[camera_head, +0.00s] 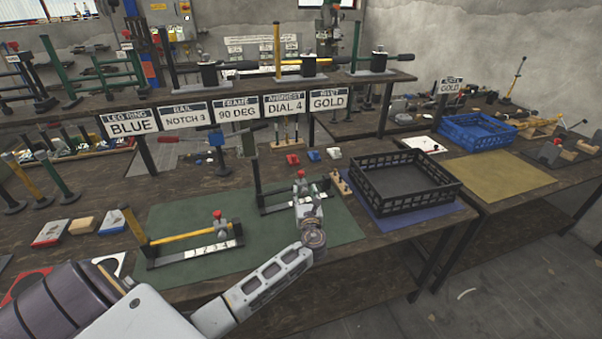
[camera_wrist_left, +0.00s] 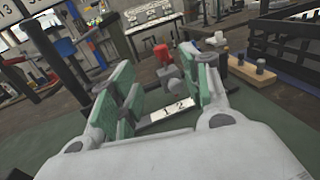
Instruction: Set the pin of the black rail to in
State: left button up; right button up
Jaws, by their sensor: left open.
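The black rail (camera_head: 280,191) lies on the green mat (camera_head: 345,228), with a dark upright post at its left end. A grey slider with a red knob (camera_wrist_left: 161,52) sits on it, and a plate numbered 1 and 2 (camera_wrist_left: 166,116) runs beneath. A round grey knob, perhaps the pin (camera_wrist_left: 177,88), faces my left wrist camera; I cannot tell whether it is in or out. My left gripper (camera_head: 303,192) is over the rail's right part. In the left wrist view its green-padded fingers (camera_wrist_left: 168,82) stand apart on either side of the slider, with no visible grip.
A yellow rail (camera_head: 192,232) with numbered marks lies left on the mat. A black crate (camera_head: 440,178) stands to the right, beside a wooden block with pegs (camera_head: 340,183). Signs including "RAIL NOTCH 3" (camera_head: 184,115) hang from the raised shelf behind.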

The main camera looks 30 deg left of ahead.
aim_at(301, 174)
pick_arm(q)
jog(key=shift+x, duration=6.85)
grip_shut()
